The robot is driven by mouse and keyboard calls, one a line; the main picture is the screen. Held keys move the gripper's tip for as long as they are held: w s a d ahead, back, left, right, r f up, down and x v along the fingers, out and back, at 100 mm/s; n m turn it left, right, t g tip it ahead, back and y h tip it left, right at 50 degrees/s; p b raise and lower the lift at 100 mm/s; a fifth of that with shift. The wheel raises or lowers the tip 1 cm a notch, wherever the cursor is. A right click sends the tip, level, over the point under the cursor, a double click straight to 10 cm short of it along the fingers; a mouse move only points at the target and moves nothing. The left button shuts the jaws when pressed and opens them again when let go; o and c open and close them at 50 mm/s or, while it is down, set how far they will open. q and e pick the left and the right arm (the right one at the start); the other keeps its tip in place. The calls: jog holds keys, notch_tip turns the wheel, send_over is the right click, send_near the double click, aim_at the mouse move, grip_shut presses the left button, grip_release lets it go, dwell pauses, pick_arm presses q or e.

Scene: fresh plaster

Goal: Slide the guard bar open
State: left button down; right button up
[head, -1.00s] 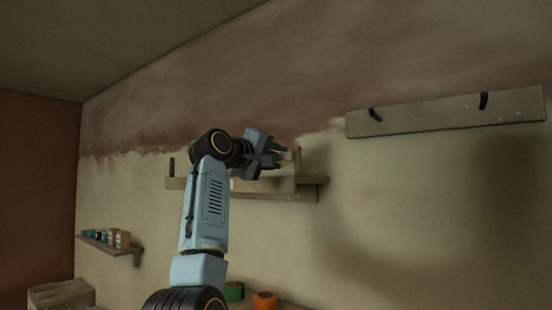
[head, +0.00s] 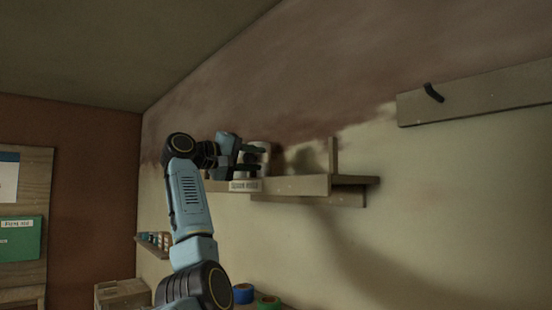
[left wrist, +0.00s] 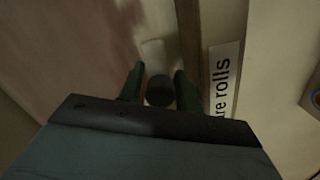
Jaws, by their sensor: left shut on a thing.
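A wall shelf (head: 358,181) carries a pale wooden guard bar (head: 300,186) along its front. A white label (head: 245,185) sits on the front; in the left wrist view the label (left wrist: 224,80) partly reads "re rolls". My left gripper (head: 257,161) is at the left half of the shelf, just above the bar. In the left wrist view its fingers are on either side of a dark round knob (left wrist: 160,90), which seems to belong to the bar. A whitish roll (head: 262,150) shows behind the fingers. The left shelf end is partly hidden by my arm. My right gripper is out of view.
A wooden rail (head: 470,100) with a black hook (head: 432,92) is on the wall at right. A small shelf of jars (head: 155,242), a cardboard box (head: 122,293) and tape rolls (head: 243,293) are below. Bare wall lies right of the shelf.

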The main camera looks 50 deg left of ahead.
pick_arm(q)
jog(key=shift+f, duration=0.1)
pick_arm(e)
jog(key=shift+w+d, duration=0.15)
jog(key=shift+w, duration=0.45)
pick_arm(q)
jog(key=c, duration=1.1)
grip_release()
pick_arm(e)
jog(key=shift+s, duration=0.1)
pick_arm(q)
jog(key=shift+s, duration=0.3)
jog(key=s+b, duration=0.1)
jog(key=s, duration=0.3)
jog(key=s+b, duration=0.1)
jog(key=s, duration=0.3)
jog(key=s+a+b, duration=0.1)
jog(key=s+b, duration=0.1)
jog(key=s, duration=0.2)
jog(key=shift+s+a, duration=0.1)
jog(key=shift+s, duration=0.3)
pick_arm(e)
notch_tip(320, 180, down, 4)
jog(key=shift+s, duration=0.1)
